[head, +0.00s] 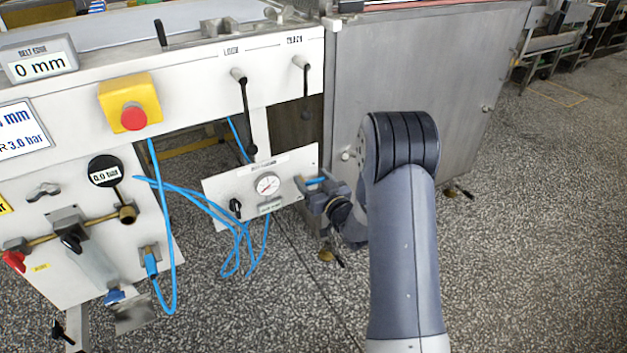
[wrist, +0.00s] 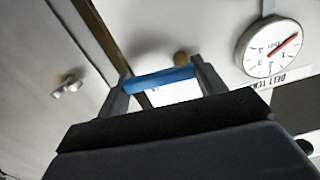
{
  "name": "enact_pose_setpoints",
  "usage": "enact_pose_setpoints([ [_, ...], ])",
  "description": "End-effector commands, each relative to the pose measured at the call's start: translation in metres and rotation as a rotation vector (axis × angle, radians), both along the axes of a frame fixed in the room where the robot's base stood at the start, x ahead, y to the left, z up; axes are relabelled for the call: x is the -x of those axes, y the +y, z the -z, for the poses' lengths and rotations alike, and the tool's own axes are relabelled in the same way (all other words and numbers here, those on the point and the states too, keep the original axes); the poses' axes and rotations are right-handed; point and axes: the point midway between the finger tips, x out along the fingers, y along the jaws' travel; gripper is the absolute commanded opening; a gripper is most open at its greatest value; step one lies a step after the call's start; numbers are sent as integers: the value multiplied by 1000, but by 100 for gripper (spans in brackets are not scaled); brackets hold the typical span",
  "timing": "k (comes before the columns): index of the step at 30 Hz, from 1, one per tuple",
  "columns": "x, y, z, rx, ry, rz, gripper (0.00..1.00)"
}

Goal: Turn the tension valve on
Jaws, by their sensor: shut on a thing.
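The small white tension panel (head: 292,165) carries a round gauge (head: 267,184); the gauge also shows in the wrist view (wrist: 270,47), with a red needle and a partly cut-off "BELT TEN" label below it. A blue valve handle (head: 316,181) is at the panel's right end. My gripper (head: 313,188) is at this end, reaching in from the right. In the wrist view, the blue handle (wrist: 160,79) lies crosswise between the two dark fingers of my gripper (wrist: 163,84), which is shut on it. A brass-coloured part shows behind the handle; the rest of the valve is hidden.
A black knob (head: 235,207) sits at the panel's lower left. A grey metal cabinet (head: 400,65) stands close behind my arm. Speckled floor is open at right.

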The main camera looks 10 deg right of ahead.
Motion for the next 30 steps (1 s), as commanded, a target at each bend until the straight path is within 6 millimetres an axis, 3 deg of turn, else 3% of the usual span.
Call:
enact_pose_setpoints([
  [18, 0, 1, -3, 100, -32, -1, 43],
  [19, 0, 1, -3, 100, -32, -1, 68],
  [26, 0, 1, -3, 98, -32, -1, 87],
  [30, 0, 1, -3, 97, -32, -1, 87],
])
